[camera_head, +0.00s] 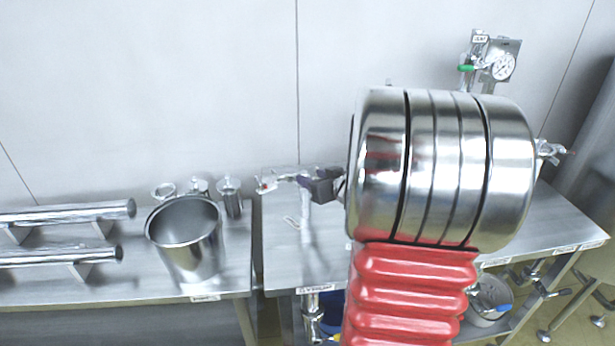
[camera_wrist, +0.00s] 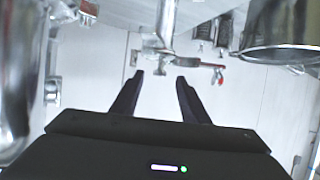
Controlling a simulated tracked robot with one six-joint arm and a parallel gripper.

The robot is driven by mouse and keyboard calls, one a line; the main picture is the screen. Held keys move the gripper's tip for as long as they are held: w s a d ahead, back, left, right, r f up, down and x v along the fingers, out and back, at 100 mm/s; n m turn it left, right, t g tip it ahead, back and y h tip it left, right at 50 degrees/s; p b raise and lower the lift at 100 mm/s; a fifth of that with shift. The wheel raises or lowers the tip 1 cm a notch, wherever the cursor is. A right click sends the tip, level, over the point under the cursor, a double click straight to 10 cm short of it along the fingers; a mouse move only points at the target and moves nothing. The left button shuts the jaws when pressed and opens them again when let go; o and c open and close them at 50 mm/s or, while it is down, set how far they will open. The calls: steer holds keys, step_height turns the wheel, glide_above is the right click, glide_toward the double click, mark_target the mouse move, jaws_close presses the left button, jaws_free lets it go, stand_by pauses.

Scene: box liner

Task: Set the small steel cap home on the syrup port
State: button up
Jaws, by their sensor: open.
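My gripper (camera_head: 308,182) points left in the head view, beside a steel pipe fitting (camera_head: 283,180) above the right table. In the wrist view my gripper (camera_wrist: 160,76) has its two black fingers apart with nothing held between them. The fitting (camera_wrist: 165,50) shows just beyond the fingertips, with a red-ended lever (camera_wrist: 217,76) to the right. I cannot tell whether the fingers touch it. I cannot make out the small steel cap for certain. Which opening is the syrup port is also unclear.
A steel pot (camera_head: 187,240) stands on the left table, with small steel vessels (camera_head: 230,195) behind it. Steel tubes (camera_head: 65,212) lie on supports at far left. A gauge (camera_head: 503,67) is on the wall at upper right. My arm hides much of the right table (camera_head: 280,270).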

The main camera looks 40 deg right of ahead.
steer(key=v, duration=0.7)
steer(key=shift+s, duration=0.25)
steer(key=shift+a, duration=0.1)
steer(key=w+a+r+g+h, duration=0.1)
steer(key=a+r+g+h, duration=0.15)
steer(key=a+r, duration=0.45)
steer(key=s+a+f+n+g+y, duration=0.1)
steer(key=s+a, duration=0.3)
steer(key=a, duration=0.5)
steer(key=s+a+f+g+y, duration=0.2)
steer(key=s+a, duration=0.3)
steer(key=a, duration=0.4)
steer(key=s+a+f+n+g+y, duration=0.1)
steer(key=s+a, duration=0.3)
steer(key=a, duration=0.5)
steer(key=shift+s+a+f+n+g+y, duration=0.25)
steer(key=shift+f+g+y, duration=0.2)
steer(key=shift+f+y, duration=0.3)
